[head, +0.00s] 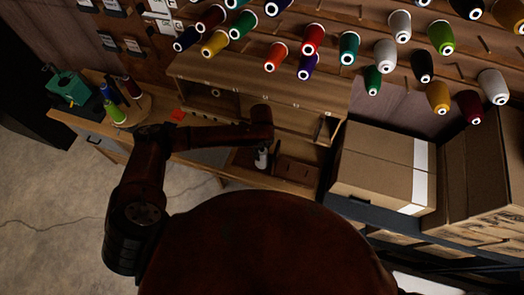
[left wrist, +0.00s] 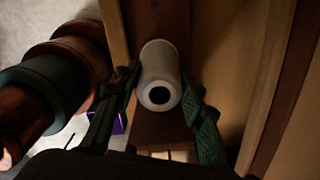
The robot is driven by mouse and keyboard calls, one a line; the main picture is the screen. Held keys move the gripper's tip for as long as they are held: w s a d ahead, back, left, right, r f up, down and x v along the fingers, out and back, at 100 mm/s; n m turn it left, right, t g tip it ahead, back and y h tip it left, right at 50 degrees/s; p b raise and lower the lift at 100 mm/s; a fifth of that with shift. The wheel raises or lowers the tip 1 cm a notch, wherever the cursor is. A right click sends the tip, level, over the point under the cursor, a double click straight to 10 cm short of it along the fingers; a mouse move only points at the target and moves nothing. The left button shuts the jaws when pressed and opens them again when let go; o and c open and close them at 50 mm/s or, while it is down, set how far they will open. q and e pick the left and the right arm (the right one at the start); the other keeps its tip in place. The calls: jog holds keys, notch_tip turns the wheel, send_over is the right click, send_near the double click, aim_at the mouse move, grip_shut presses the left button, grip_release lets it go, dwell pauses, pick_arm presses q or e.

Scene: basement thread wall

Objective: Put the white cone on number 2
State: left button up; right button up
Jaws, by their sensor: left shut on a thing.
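A white cone (left wrist: 160,65) stands between the fingers of my left gripper (left wrist: 160,80) in the left wrist view, its round end with a dark hole facing the camera. The fingers are shut on it from both sides. I cannot tell whether the cone touches the board. No number 2 can be read in either view. My right gripper is not in view.
Several coloured cones, such as a red one (head: 313,39), hang on the wall above. A cardboard box (head: 384,168) stands to the right.

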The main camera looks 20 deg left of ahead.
pick_arm(q)
jog(key=shift+f, duration=0.25)
jog(key=o, duration=1.1)
jog(key=shift+o, duration=0.3)
notch_tip(320, 180, up, 12)
